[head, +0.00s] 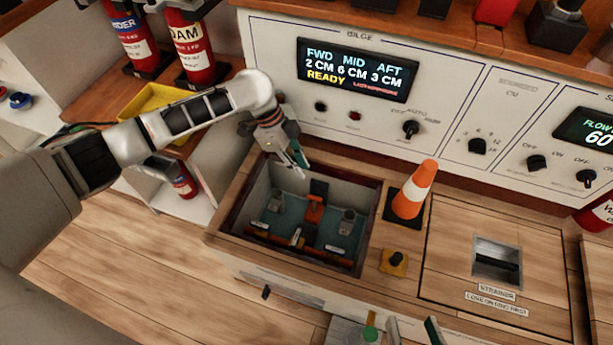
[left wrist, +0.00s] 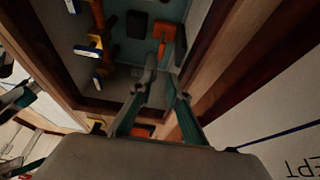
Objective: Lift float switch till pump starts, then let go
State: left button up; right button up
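The open bilge well (head: 236,215) holds an orange part with a black block, which looks like the float switch (head: 315,208). Orange also shows at the top of the left wrist view (left wrist: 164,32); I cannot tell if the float is raised. My left gripper (head: 297,158) hangs over the well's back edge, above and apart from the orange part. In the left wrist view its fingers (left wrist: 158,98) are apart, with a grey part beyond the tips. My right gripper (head: 413,330) is at the bottom edge, fingers apart and empty. The panel display (head: 357,70) reads 2, 6 and 3 cm, READY.
Wooden rims frame the well. An orange cone (head: 414,190) and a black knob on a yellow plate (head: 396,259) stand right of it. A strainer hatch (head: 497,262) lies further right. Red extinguishers (head: 190,45) and a yellow tray (head: 160,105) are at the left.

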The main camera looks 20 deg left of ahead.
pick_arm(q)
jog(key=shift+v, duration=1.3)
jog(key=shift+s, duration=0.1)
